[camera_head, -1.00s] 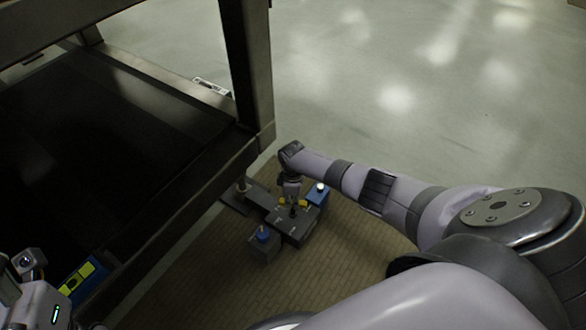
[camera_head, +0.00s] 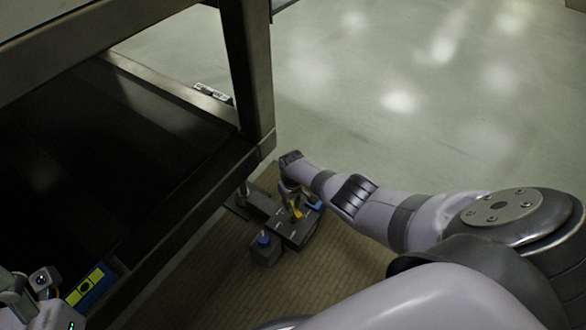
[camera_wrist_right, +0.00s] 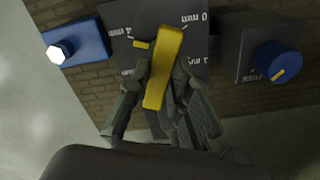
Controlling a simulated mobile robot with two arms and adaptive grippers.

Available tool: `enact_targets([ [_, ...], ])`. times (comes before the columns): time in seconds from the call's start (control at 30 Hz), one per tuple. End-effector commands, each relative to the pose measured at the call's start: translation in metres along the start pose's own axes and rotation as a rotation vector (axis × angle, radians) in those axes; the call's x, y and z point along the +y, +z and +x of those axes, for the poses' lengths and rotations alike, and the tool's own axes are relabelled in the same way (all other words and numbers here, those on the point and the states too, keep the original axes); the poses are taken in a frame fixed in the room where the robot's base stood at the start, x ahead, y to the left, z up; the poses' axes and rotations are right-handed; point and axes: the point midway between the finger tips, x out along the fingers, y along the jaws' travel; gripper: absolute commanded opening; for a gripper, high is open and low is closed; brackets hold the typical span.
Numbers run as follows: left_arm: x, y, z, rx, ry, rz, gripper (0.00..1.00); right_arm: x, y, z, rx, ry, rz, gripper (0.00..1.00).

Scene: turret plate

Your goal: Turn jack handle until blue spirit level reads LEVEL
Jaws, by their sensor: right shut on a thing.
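My right gripper (camera_wrist_right: 160,105) is shut on the yellow handle (camera_wrist_right: 165,62) of the dark jack unit in the right wrist view. The handle stands tilted between the fingers. In the head view the right gripper (camera_head: 294,207) is low at the jack unit (camera_head: 298,232), beside the table leg. A blue and yellow spirit level (camera_head: 91,287) shows at the lower left, with a dark mark on its yellow face; I cannot read any word on it. Part of my left arm shows at the lower left corner, but no left fingers show.
A box with a blue knob (camera_head: 263,240) stands beside the jack unit; the knob also shows in the wrist view (camera_wrist_right: 277,61). A blue block with a white hexagonal top (camera_wrist_right: 75,45) lies on the other side. The dark table frame (camera_head: 249,80) rises close by. Open floor lies right.

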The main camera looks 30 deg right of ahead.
Motion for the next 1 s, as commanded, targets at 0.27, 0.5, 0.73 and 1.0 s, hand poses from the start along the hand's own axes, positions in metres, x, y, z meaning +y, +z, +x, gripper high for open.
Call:
enact_targets([
  [0.27,0.0001,-0.0004,0.0028,-0.001,0.000,0.000,0.56,-0.0017,0.0034,0.0011,-0.010,-0.003,0.104,0.00],
  [0.5,0.0000,-0.0003,0.0031,-0.001,0.000,0.000,0.56,-0.0012,0.0033,0.0012,-0.010,-0.001,0.131,0.00],
  [0.73,-0.0001,-0.0003,0.0030,-0.001,0.000,0.000,0.56,-0.0012,0.0033,0.0012,-0.010,-0.002,0.133,0.00],
  [1.0,-0.0001,-0.0002,0.0030,-0.001,0.000,0.000,0.56,-0.0008,0.0023,0.0008,-0.007,-0.001,0.131,0.30],
])
